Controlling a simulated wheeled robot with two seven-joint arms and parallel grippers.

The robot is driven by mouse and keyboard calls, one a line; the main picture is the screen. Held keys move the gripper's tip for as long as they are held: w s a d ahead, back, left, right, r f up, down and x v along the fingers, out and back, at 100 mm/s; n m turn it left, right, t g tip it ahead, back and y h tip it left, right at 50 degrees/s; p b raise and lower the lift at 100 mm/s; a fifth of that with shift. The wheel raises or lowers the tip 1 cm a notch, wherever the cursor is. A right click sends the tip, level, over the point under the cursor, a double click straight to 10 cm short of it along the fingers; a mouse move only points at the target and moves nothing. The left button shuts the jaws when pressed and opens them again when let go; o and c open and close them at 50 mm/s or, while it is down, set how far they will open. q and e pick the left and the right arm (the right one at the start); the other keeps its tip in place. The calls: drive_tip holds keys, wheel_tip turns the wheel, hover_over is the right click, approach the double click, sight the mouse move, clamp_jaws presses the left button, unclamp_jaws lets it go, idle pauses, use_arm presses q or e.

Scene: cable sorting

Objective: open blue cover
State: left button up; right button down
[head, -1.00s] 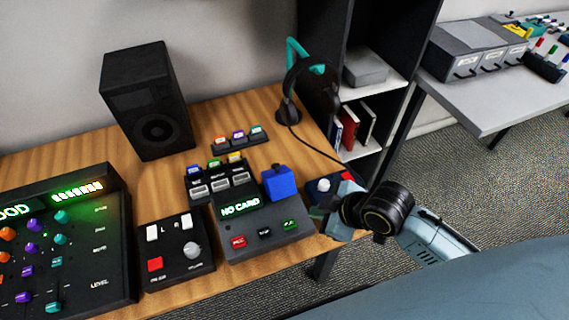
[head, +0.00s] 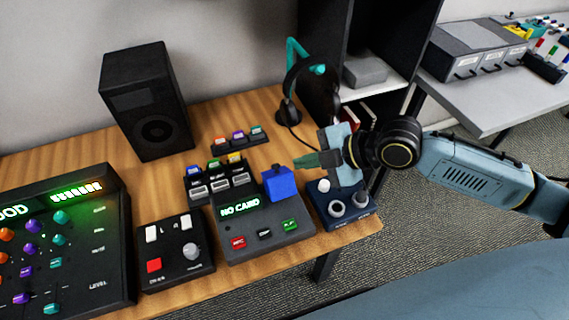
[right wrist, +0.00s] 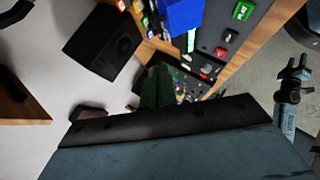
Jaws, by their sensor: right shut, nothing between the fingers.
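The blue cover (head: 279,183) is a small blue box-like cap at the upper right of the dark recorder (head: 262,231), whose green display reads "NO CARD". It looks closed. In the right wrist view the blue cover (right wrist: 181,15) shows at the top. My right gripper (head: 300,161) is shut and empty. Its fingertips point left, just above and to the right of the blue cover, and look apart from it. In the right wrist view the green fingers (right wrist: 158,88) show in the middle.
A dark box with a white knob and two round sockets (head: 345,204) stands right of the recorder. A headphone stand (head: 297,75) is behind my gripper. A speaker (head: 147,100), a small button box (head: 175,250) and a mixer (head: 65,240) stand to the left.

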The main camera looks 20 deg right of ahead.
sight(284, 174)
drive_tip(key=w+a+f, duration=0.1)
drive_tip(key=f, duration=0.1)
drive_tip(key=w+a+f, duration=0.1)
drive_tip(key=w, duration=0.1)
drive_tip(key=w+a+f+b, duration=0.1)
drive_tip(key=f, duration=0.1)
drive_tip(key=shift+w+f, duration=0.35)
drive_tip(key=shift+w, duration=0.05)
drive_tip(key=shift+w+f, duration=0.3)
drive_tip(key=shift+d, duration=0.1)
drive_tip(key=shift+w, duration=0.1)
